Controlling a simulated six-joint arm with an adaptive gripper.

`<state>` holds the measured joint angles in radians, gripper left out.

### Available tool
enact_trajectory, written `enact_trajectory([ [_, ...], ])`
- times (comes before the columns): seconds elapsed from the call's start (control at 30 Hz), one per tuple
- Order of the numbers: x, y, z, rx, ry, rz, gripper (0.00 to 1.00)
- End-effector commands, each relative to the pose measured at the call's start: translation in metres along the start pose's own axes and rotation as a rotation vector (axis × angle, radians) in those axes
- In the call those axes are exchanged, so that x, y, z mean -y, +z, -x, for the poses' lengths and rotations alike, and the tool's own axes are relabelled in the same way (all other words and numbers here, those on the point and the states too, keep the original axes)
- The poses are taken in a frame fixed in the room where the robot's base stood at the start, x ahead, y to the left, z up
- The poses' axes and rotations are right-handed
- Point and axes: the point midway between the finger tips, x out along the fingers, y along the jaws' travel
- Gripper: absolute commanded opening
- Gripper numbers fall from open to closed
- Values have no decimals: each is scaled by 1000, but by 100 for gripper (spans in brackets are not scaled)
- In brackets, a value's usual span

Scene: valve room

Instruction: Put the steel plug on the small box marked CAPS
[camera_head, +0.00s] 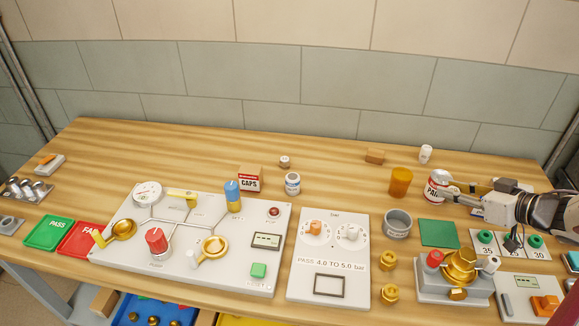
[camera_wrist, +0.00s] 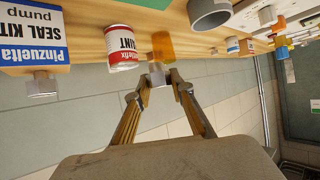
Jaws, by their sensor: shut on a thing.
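My gripper (camera_head: 447,190) is at the right of the bench, in front of the paint can in the head view. In the wrist view, my gripper (camera_wrist: 162,83) is shut on a small grey metal piece, which looks like the steel plug (camera_wrist: 158,78). The fingers hide part of it, and I cannot make it out in the head view.
The paint can (camera_head: 437,182) and an orange cup (camera_head: 401,181) stand close to my gripper. A grey ring-shaped cup (camera_head: 397,224) is nearer the front. The bench behind is mostly clear.

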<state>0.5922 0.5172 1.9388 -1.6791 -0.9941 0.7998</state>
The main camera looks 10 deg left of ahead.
Motion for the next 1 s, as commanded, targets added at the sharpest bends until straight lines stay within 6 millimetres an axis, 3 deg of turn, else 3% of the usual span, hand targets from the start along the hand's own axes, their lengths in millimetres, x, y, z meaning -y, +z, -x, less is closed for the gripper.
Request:
enact_trajectory([
  [0.5,93,-52,-90,0,-209,115,0],
  [1.0,190,-103,-166,-1,-366,201,0],
])
